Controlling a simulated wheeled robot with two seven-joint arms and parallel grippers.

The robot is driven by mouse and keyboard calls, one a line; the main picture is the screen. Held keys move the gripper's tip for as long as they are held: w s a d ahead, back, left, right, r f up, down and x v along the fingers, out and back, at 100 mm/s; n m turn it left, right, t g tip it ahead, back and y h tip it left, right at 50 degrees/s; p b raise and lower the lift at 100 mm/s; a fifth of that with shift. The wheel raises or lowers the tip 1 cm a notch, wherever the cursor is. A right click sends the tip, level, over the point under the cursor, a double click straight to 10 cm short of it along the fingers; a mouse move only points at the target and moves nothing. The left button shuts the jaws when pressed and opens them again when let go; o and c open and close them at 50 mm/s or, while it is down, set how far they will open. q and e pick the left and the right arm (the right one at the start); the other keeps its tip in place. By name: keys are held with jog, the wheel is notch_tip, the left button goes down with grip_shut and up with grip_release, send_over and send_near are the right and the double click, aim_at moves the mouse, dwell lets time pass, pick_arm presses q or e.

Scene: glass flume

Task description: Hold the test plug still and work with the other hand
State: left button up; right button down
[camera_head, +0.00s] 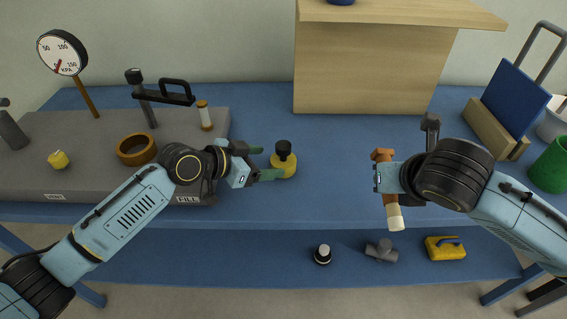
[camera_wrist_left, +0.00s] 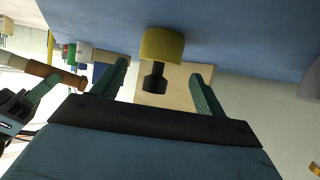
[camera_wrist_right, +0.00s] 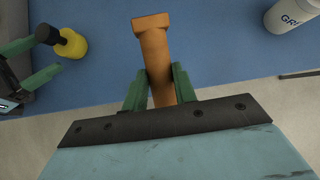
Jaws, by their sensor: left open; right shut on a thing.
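A yellow plug with a black knob (camera_head: 287,168), which looks like the test plug, stands on the blue bench. My left gripper (camera_head: 263,162) is open at its left side. In the left wrist view the plug (camera_wrist_left: 162,47) shows beyond and between the two spread fingers, with nothing gripped. My right gripper (camera_wrist_right: 160,82) is shut on an orange-brown tool (camera_wrist_right: 153,45) with a flanged end. In the head view this tool (camera_head: 394,215) has a pale lower end, held over the bench's front part. The right fingertips are mostly hidden in the head view.
A grey block (camera_head: 100,185) at left carries a gauge (camera_head: 62,53), a brown ring (camera_head: 136,149) and a small yellow piece (camera_head: 58,160). A wooden box (camera_head: 375,70) stands behind. A lower shelf holds a yellow tool (camera_head: 445,250). Blue bench between my grippers is clear.

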aim_at(280, 161)
pick_arm(q)
jog(key=shift+b+x, duration=1.35)
jog(key=shift+x, duration=1.35)
pick_arm(e)
jog(key=shift+f, duration=1.65)
pick_arm(q)
jog(key=shift+c, duration=0.3)
jog(key=c, duration=0.5)
jog(key=shift+c, duration=0.2)
